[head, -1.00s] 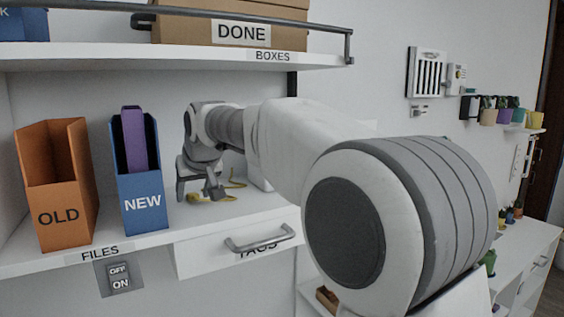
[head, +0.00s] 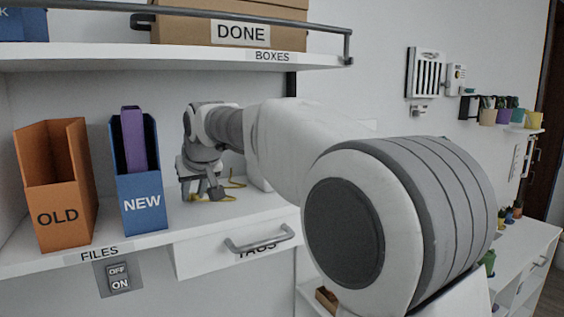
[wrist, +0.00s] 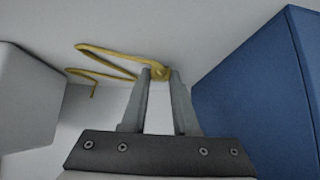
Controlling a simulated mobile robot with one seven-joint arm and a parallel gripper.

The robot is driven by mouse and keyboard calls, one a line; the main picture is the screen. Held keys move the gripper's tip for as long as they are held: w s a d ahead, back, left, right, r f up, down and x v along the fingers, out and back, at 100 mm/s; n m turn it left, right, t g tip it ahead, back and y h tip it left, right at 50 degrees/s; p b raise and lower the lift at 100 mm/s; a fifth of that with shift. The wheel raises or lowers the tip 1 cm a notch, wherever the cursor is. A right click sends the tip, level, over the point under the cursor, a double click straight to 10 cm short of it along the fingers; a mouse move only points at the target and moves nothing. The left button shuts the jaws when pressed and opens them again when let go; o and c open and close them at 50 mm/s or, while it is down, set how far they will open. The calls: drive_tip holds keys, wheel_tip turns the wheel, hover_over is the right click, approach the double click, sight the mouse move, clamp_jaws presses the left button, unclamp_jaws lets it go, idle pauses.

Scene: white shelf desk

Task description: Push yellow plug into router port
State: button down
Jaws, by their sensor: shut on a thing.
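The yellow plug (wrist: 161,73) with its thin yellow cable (wrist: 105,50) lies on the white shelf. My gripper (wrist: 160,78) is shut on the plug end, which sits between the fingertips at shelf level. In the head view my gripper (head: 203,195) is low over the shelf, right of the blue file holder, and the cable (head: 236,184) shows beside it. A white box (wrist: 28,95), seemingly the router, stands at the left of the wrist view, apart from the plug. In the head view my arm mostly hides it. No port is visible.
The blue NEW file holder (head: 140,190) stands close beside my gripper, and the orange OLD holder (head: 57,185) is farther left. An upper shelf (head: 180,58) with a DONE box (head: 240,32) is above. A drawer (head: 230,245) is below the shelf edge.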

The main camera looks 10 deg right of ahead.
sight(195, 201)
drive_tip(key=shift+s+d+r+b, duration=0.2)
drive_tip(key=shift+s+d+b, duration=0.1)
drive_tip(key=shift+s, duration=0.4)
drive_tip(key=shift+s+d+r+b, duration=0.15)
drive_tip(key=shift+s+b, duration=0.15)
drive_tip(key=shift+s, duration=0.35)
drive_tip(key=shift+s+r, duration=0.1)
drive_tip(key=shift+s, duration=0.05)
drive_tip(key=shift+s+f+v, duration=0.15)
drive_tip(key=shift+v, duration=1)
drive_tip(key=shift+s+f+v, duration=0.15)
drive_tip(key=shift+v, duration=1)
drive_tip(key=shift+d, duration=0.15)
